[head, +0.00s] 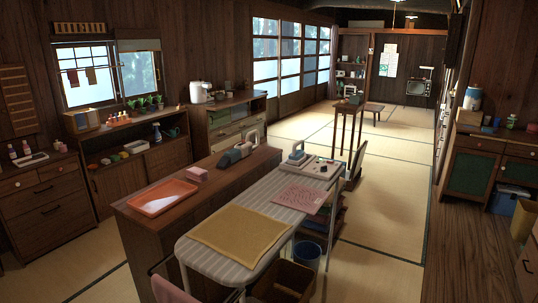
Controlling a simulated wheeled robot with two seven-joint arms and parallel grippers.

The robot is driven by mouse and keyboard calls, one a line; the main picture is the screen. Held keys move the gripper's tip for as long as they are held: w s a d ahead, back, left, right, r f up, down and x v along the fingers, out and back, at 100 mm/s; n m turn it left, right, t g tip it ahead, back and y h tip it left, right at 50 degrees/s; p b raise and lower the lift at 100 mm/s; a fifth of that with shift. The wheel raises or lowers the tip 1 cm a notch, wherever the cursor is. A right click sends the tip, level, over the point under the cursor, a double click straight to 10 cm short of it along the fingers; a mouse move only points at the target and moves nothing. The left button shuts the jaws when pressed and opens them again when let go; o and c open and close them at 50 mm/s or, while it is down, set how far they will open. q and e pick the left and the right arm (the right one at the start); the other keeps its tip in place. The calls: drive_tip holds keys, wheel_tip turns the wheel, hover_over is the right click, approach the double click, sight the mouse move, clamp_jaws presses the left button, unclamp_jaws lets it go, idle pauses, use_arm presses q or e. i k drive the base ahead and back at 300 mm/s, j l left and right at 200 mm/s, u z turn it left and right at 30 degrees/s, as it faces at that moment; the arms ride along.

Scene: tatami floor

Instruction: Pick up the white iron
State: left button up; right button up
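A small iron-like object (297,153), pale with a blue lower part, stands at the far right end of the striped ironing board (208,262). It is small in the head view, so its exact shape is hard to tell. A grey-green appliance with a pale upright part (236,155) stands on the wooden counter to its left; I cannot tell clearly what it is. Neither of my grippers shows in the head view.
The board holds a yellow cloth (243,231) and a pink patterned sheet (299,197). The wooden counter (133,211) carries an orange tray (163,197) and a pink box (197,174). A blue bucket (307,254) stands below. Tatami floor (385,215) is clear to the right.

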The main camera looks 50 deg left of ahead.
sight(297, 157)
drive_tip(key=u, duration=1.65)
drive_tip(key=i+l+u, duration=0.1)
drive_tip(key=u, duration=0.25)
drive_tip(key=i+l+u, duration=0.1)
drive_tip(key=u, duration=0.25)
drive_tip(key=l+u, duration=0.35)
drive_tip(key=i+l+u, duration=0.25)
drive_tip(key=l, duration=0.3)
drive_tip(key=l+u, duration=0.25)
drive_tip(key=l, duration=0.35)
drive_tip(key=i+l+u, duration=0.1)
drive_tip(key=l+u, duration=0.15)
drive_tip(key=l, duration=0.35)
drive_tip(key=l+u, duration=0.1)
drive_tip(key=l, duration=2.55)
